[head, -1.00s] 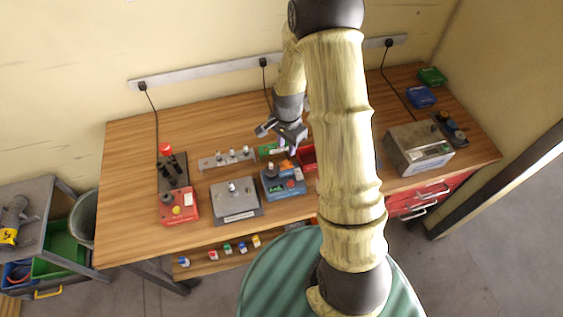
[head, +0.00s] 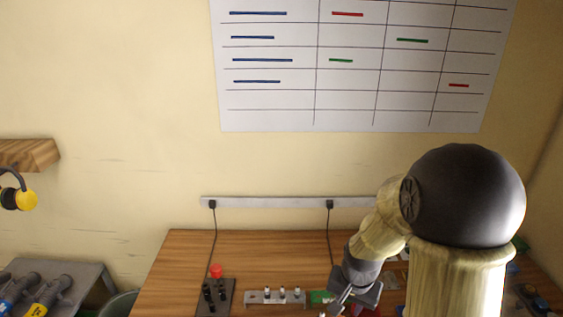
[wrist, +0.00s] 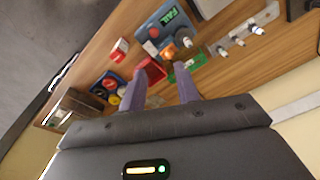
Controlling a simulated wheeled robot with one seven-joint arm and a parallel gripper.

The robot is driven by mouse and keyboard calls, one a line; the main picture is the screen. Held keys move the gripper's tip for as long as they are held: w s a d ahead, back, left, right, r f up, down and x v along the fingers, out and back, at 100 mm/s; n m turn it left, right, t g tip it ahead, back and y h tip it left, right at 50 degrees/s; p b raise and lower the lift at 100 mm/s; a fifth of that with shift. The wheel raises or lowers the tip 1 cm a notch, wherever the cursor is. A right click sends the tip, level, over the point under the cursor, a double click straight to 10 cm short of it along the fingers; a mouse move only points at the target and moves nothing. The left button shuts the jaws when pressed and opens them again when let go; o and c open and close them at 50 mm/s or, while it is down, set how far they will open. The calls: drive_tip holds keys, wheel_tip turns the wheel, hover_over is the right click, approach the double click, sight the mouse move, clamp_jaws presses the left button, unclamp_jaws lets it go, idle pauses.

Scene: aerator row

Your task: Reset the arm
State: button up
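My gripper (wrist: 161,88) shows in the wrist view with its two purple-grey fingers apart and nothing between them. In the head view my gripper (head: 345,296) hangs over the workbench, right of the small metal rack (head: 277,297), partly cut by the lower edge. My arm is bent, with its large dark joint at the right of the head view. In the wrist view a red tray (wrist: 151,71) and a green tray (wrist: 188,69) lie beyond the fingertips.
The wooden bench (head: 190,250) carries a tester (wrist: 166,30) reading FAIL, the rack of several small parts, a blue tray (wrist: 106,84) and a grey box (wrist: 72,112). A wall chart (head: 350,65) hangs behind. A grey side table (head: 75,280) stands at left.

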drive_tip(key=s+r+n+t+b, duration=0.1)
drive_tip(key=s+r+n+b, duration=0.1)
drive_tip(key=s+n, duration=0.3)
drive_tip(key=s, duration=0.2)
drive_tip(key=shift+s+a+r, duration=0.2)
drive_tip(key=shift+s+a, duration=0.1)
drive_tip(key=shift+a, duration=0.05)
